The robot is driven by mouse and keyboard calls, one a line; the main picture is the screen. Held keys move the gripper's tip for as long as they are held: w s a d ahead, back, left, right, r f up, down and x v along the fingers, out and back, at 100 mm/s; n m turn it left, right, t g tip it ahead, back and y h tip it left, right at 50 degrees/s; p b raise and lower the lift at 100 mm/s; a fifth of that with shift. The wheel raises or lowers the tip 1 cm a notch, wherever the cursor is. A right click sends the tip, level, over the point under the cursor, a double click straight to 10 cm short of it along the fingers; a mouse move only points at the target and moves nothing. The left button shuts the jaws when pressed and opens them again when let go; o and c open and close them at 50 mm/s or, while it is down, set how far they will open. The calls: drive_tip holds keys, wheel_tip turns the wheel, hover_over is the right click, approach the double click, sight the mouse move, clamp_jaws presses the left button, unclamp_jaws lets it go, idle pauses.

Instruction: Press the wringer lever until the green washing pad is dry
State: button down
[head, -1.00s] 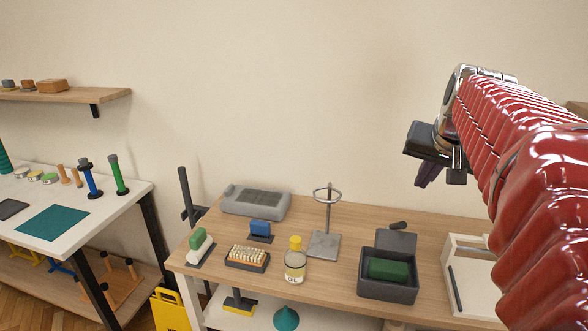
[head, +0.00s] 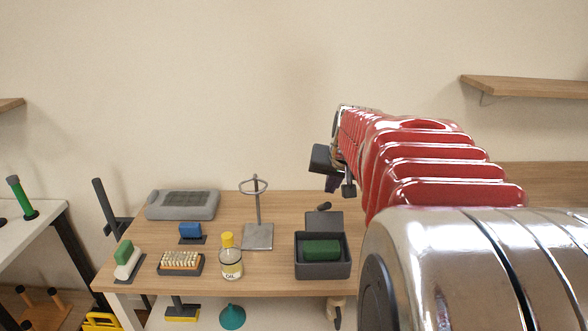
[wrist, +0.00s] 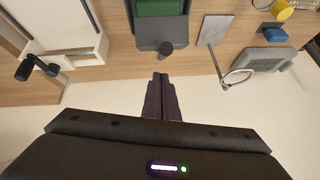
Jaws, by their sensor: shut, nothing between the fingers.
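The green washing pad (head: 321,250) lies in a dark grey wringer box (head: 323,270) on the wooden table. A grey plate (head: 323,222) with a dark knob lever (head: 324,206) is at the box's back. In the wrist view the green pad (wrist: 160,7), grey plate (wrist: 161,33) and knob (wrist: 166,48) show at the top, beyond my fingertips. My gripper (head: 331,186) is above and behind the box near the wall, fingers pointing down. In the wrist view my gripper (wrist: 160,76) is shut and empty, apart from the knob. Whether the pad is wet is not visible.
A ring stand (head: 257,215), a yellow-capped bottle (head: 230,264), a bristle brush (head: 180,262), a blue block (head: 190,231) and a grey tray (head: 182,205) stand left of the box. A white tray (wrist: 65,35) with a black handle shows in the wrist view.

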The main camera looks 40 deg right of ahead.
sight(324, 217)
drive_tip(key=shift+s+a+f, duration=0.3)
drive_tip(key=shift+a+f, duration=0.1)
drive_tip(key=shift+f, duration=0.15)
drive_tip(key=shift+d, duration=0.2)
drive_tip(key=shift+a, duration=0.15)
drive_tip(key=shift+s+a+f, duration=0.35)
drive_tip(key=shift+s+f, duration=0.1)
drive_tip(key=s+a+f, duration=0.2)
drive_tip(key=s+f, duration=0.2)
drive_tip(key=f, duration=0.3)
drive_tip(key=shift+a, duration=0.3)
